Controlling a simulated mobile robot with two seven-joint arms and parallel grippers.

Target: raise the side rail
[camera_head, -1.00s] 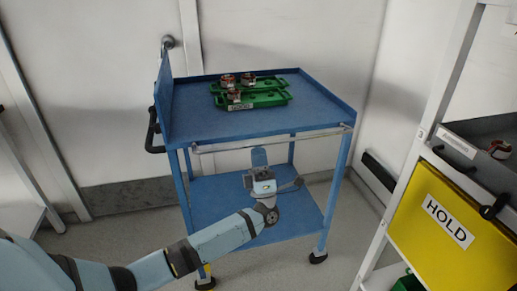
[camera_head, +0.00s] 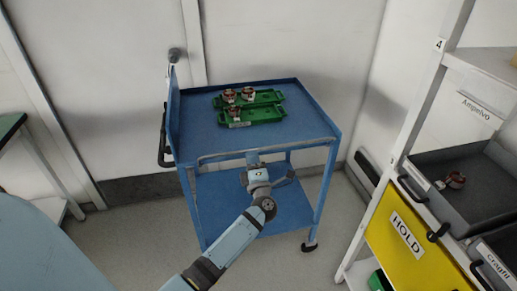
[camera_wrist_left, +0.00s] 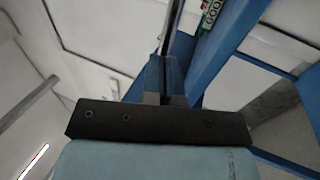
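The side rail (camera_head: 300,147) is a thin silver bar along the near side of the blue cart (camera_head: 290,130), just below its top deck edge. My left gripper (camera_head: 252,158) is at the middle of the rail, its fingertips overlapping it in the head view. In the left wrist view my fingers (camera_wrist_left: 167,75) look close together, and a thin bar (camera_wrist_left: 173,28) runs up from their tips. I cannot tell whether they are closed around the rail or only beside it. My right gripper is not in view.
Two green trays (camera_head: 266,114) with several small copper-and-white parts (camera_head: 230,96) stand on the cart's deck. A shelf rack with a yellow HOLD bin (camera_head: 400,245) and grey bins (camera_head: 470,165) stands at the right. The cart's lower shelf (camera_head: 290,210) looks empty.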

